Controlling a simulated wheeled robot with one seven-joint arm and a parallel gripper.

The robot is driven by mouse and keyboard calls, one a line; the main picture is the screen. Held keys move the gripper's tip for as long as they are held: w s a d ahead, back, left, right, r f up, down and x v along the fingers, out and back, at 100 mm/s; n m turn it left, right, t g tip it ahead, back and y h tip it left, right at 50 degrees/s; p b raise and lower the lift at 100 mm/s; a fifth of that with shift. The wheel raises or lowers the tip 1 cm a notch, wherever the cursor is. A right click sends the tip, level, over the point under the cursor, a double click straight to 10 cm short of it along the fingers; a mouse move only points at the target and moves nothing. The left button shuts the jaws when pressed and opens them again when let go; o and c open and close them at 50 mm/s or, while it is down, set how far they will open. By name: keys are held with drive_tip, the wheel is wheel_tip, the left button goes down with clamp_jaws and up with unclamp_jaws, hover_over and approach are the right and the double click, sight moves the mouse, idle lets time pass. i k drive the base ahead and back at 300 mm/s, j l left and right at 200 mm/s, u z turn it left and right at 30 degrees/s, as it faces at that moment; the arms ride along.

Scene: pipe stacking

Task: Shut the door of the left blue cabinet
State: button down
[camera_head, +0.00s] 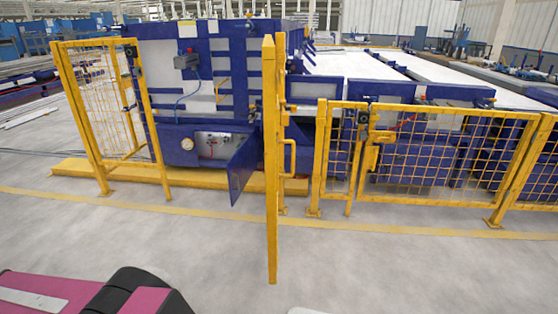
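The left blue cabinet (178,158) stands low at the front of the blue machine, behind a yellow floor beam. Its blue door (243,171) hangs open on the right side, swung out toward me. Inside the opening, a pale panel (212,144) with small fittings shows. A round gauge sits on the cabinet front to the left of the opening. A yellow post stands just right of the door and hides what is behind it. My pink and black arm shows at the bottom left. My gripper is not in view.
A yellow mesh fence panel (103,105) stands at the left. An upright yellow gate edge (270,165) stands in the middle, close to the door. More yellow mesh fencing (440,155) runs along the right. The grey floor (200,245) in front is clear.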

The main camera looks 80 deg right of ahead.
sight(239, 169)
drive_tip(key=i+l+z, duration=0.2)
drive_tip(key=z, duration=0.3)
drive_tip(key=i+z, duration=0.35)
drive_tip(key=z, duration=0.15)
drive_tip(key=i+z, duration=0.3)
drive_tip(key=z, duration=0.2)
drive_tip(key=i+j+z, duration=0.1)
drive_tip(key=i+z, duration=0.2)
drive_tip(key=z, duration=0.2)
drive_tip(key=i+l, duration=0.15)
drive_tip(key=i, duration=0.35)
drive_tip(key=i+l+z, duration=0.15)
drive_tip(key=i, duration=0.3)
drive_tip(key=u, duration=0.35)
